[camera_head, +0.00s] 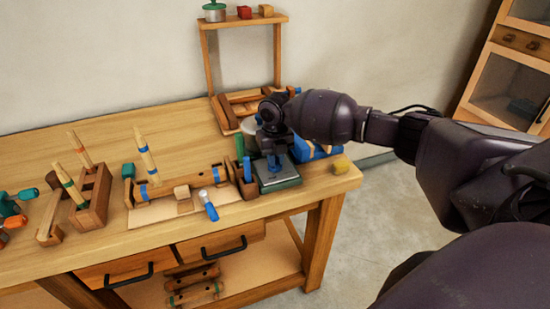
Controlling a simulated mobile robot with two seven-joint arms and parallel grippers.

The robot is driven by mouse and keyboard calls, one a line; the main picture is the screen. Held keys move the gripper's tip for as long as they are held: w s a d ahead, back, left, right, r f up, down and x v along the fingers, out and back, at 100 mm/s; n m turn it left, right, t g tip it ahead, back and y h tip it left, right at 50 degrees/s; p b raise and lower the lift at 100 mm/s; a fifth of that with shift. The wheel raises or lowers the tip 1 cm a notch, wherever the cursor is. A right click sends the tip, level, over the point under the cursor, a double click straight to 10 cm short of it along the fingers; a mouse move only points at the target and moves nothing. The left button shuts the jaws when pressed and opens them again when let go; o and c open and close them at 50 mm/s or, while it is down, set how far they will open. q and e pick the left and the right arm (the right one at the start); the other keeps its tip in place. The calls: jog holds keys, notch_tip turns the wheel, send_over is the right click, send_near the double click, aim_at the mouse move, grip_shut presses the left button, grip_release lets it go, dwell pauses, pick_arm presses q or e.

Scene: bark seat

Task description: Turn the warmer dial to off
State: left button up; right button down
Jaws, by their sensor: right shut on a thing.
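The warmer (292,179) looks like a low box with a green base and a grey top, near the right end of the workbench. My right gripper (273,163) reaches down over it from the right, fingers pointing down. It is shut on a small part at the warmer's top, which I take to be the dial. The dial is mostly hidden by the fingers, so its setting cannot be read. My left gripper is not in view.
The wooden workbench (110,245) holds a small wooden block with green and blue sticks (246,182) just left of the warmer. A blue-handled tool (208,205) lies in front. A wooden shelf stand (208,65) rises behind.

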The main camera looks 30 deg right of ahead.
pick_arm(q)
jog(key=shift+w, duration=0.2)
pick_arm(e)
jog(key=c, duration=1.1)
grip_release()
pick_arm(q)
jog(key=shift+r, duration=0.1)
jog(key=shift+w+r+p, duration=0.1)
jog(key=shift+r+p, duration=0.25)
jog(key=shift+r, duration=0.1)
pick_arm(e)
notch_tip(320, 180, up, 11)
jog(key=shift+f, duration=0.1)
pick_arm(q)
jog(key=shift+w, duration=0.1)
